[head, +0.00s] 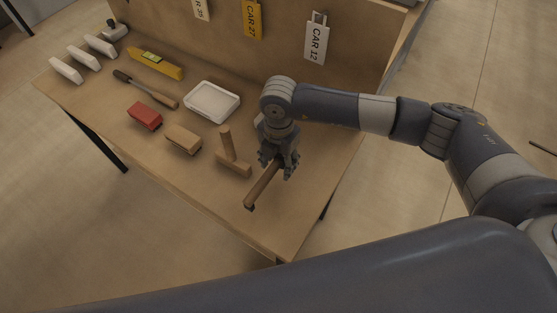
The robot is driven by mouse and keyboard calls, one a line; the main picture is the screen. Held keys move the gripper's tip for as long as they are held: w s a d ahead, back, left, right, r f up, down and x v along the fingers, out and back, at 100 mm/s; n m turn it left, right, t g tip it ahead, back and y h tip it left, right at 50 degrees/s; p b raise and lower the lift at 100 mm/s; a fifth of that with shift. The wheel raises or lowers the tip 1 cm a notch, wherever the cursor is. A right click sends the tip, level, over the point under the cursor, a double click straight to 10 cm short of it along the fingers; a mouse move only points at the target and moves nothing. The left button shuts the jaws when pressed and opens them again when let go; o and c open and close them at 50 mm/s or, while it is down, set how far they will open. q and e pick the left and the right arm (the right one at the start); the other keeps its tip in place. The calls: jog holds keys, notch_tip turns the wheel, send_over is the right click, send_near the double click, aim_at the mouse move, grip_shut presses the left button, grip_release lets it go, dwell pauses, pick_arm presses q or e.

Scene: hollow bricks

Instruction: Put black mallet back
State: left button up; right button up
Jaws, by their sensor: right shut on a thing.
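A wooden handle of a mallet (262,188), which I take to be the black mallet, runs from under my right gripper (278,170) towards the front edge of the table, with a small dark patch at its near end. My right gripper points down and is shut on it. The rest of the mallet is hidden under the fingers, so I cannot tell where its head lies. I cannot tell whether the mallet touches the table or is just above it. My left gripper is not in view.
On the table (240,218) stand a wooden mallet (234,169), a wooden block brush (183,139), a red block (145,115), a white tray (212,101), a dark-ended tool (150,91) and a yellow level (155,65). Tags hang on the back board (285,60). The near-right corner is clear.

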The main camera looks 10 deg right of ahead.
aim_at(278, 183)
jog(key=shift+f+b, duration=2.45)
jog(key=shift+f, duration=1.1)
jog(key=shift+f, duration=0.2)
jog(key=o, duration=1)
jog(key=shift+r, duration=0.1)
notch_tip(278, 183, up, 12)
jog(key=shift+f, duration=0.1)
